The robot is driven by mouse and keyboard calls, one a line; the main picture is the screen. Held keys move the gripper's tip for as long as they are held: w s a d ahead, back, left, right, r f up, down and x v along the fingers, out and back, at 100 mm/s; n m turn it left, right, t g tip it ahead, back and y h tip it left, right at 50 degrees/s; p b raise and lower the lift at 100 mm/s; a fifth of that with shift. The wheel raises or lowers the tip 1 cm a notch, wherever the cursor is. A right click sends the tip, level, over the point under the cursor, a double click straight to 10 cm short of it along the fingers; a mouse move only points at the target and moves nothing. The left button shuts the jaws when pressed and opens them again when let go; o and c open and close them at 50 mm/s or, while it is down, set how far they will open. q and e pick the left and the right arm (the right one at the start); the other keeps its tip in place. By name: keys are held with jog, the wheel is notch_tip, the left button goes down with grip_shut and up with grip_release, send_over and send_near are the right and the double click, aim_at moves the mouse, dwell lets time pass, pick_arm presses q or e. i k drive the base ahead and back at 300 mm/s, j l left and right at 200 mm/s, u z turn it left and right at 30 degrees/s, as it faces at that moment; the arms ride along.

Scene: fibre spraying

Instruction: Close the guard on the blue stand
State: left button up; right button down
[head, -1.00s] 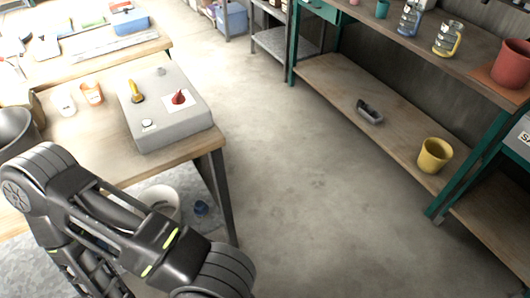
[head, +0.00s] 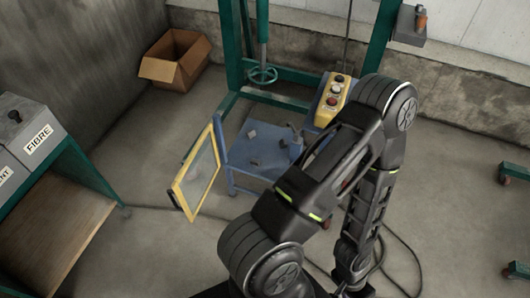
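The blue stand (head: 240,155) is on the floor near the middle of the head view, with some small dark pieces on its top. Its guard (head: 199,172) is a clear panel in a yellow frame. It stands swung out at the stand's left side, open. One of my arms rises in front of the stand's right part and hides some of it. The fingers of neither gripper show, so where they are relative to the guard cannot be seen.
A yellow control box (head: 333,97) with buttons is at the stand's back right, beside a green frame (head: 232,50). A cardboard box (head: 176,60) lies at the back left. A bench with a FIBRE bin (head: 36,133) is at left. Dark cables cross the floor.

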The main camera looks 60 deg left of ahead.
aim_at(209, 130)
jog(key=k+j+u, duration=0.3)
jog(key=j, duration=0.35)
jog(key=k+j+u, duration=0.15)
jog(key=j, duration=0.2)
jog(key=k+j+u, duration=0.15)
jog(key=j, duration=0.2)
jog(key=k+j+u, duration=0.15)
jog(key=j, duration=0.25)
jog(key=k+j+u, duration=0.15)
jog(key=j, duration=0.25)
jog(key=k+j, duration=0.1)
jog(key=j, duration=0.35)
jog(key=k+j, duration=0.1)
jog(key=j, duration=0.35)
jog(key=k+l, duration=0.1)
jog(key=l, duration=0.2)
jog(key=k+l, duration=0.1)
jog(key=l, duration=0.15)
jog(key=k+l+u, duration=0.15)
jog(key=l+u, duration=0.15)
jog(key=u, duration=1.45)
